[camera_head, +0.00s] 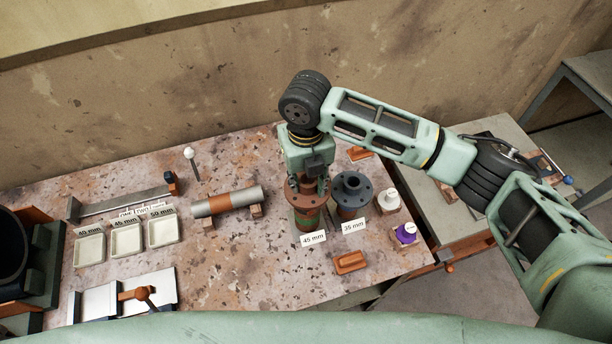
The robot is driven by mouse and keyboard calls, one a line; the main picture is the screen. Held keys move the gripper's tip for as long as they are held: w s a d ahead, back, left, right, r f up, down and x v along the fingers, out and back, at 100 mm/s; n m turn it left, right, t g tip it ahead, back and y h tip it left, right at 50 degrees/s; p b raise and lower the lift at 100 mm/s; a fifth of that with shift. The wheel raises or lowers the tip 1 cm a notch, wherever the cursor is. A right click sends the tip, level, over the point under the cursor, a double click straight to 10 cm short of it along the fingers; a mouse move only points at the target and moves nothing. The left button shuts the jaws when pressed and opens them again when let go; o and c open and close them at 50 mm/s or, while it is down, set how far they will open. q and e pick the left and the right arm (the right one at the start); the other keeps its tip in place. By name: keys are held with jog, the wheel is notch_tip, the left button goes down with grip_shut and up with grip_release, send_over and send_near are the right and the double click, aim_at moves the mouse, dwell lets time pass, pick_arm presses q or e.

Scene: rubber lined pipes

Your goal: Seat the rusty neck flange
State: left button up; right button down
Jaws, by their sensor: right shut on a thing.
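The rusty neck flange (302,199) is a brown ring with holes. It is at the top of an upright green and rust-coloured pipe piece (309,219), behind the "45 mm" card (313,239). My right gripper (308,184) points down and is shut on the flange. The gripper hides the flange's far side, and I cannot tell whether the flange rests fully on the piece below. A dark grey flange (352,186) tops another upright piece just right of it, behind the "35 mm" card (353,226). My left gripper is not in view.
White trays (127,238) with size cards stand at the left. A grey pipe with a rusty band (228,202) lies on blocks. A white bottle (389,200), a purple-topped item (406,233) and an orange block (350,262) are close on the right. The front middle tabletop is clear.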

aim_at(306, 179)
jog(key=shift+w, duration=0.1)
jog(key=shift+r+p, duration=0.1)
jog(key=shift+p, duration=0.3)
jog(key=shift+f+b, duration=1.75)
jog(key=shift+f, duration=1.4)
jog(key=shift+f, duration=0.4)
jog(key=c, duration=1.2)
grip_release()
jog(key=shift+f, duration=0.1)
notch_tip(306, 179, up, 12)
jog(key=shift+r, duration=0.1)
